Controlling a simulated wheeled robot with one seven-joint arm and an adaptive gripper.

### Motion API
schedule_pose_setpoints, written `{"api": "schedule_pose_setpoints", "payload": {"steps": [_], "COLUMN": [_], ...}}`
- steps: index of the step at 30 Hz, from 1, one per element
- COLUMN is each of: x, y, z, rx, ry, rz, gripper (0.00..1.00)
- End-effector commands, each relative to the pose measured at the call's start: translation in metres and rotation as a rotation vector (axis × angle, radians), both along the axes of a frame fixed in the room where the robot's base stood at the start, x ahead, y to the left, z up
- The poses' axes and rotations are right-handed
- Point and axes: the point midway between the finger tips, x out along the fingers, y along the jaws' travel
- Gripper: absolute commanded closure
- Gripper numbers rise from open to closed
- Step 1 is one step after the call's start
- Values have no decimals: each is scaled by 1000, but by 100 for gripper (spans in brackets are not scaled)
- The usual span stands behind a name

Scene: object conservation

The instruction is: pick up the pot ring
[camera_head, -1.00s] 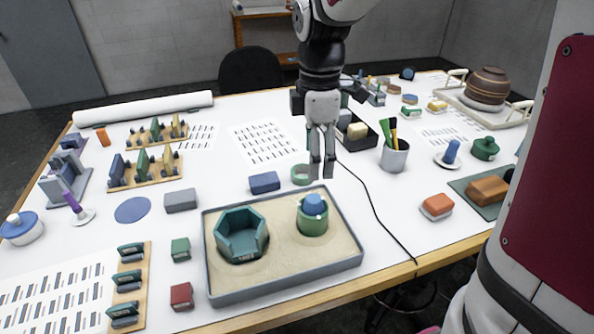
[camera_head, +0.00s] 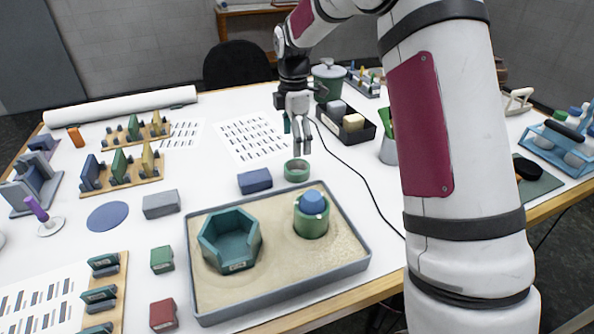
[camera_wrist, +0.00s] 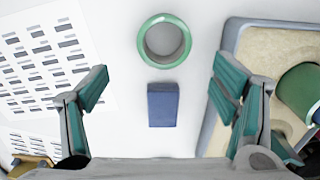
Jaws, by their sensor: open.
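The pot ring, a short green open ring (camera_head: 297,177), lies flat on the white table behind the sand tray. In the wrist view the ring (camera_wrist: 164,17) is at the top middle, its hole showing bare table. My gripper (camera_head: 298,140) hangs above the table close to the ring, behind it in the head view. The ring lies beyond the fingertips and is not touched.
A dark blue block (camera_head: 255,181) lies close to the ring. The grey sand tray (camera_head: 280,294) holds a teal hexagonal pot (camera_head: 230,241) and a green cylinder (camera_head: 311,224) with a blue top. A black tray (camera_head: 347,133) and a cable lie to the right.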

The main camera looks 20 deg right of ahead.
Motion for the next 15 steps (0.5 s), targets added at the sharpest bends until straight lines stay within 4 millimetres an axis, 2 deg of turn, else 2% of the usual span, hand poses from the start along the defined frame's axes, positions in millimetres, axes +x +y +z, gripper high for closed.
{"api": "schedule_pose_setpoints", "payload": {"steps": [3,6,11,15], "x": [-2,-1,-1,-6], "y": [1,0,0,3], "z": [-21,-33,-41,-57], "rx": [0,0,0,0], "ry": [4,3,0,4], "rz": [1,0,-1,0], "gripper": [20,20,20,20]}}
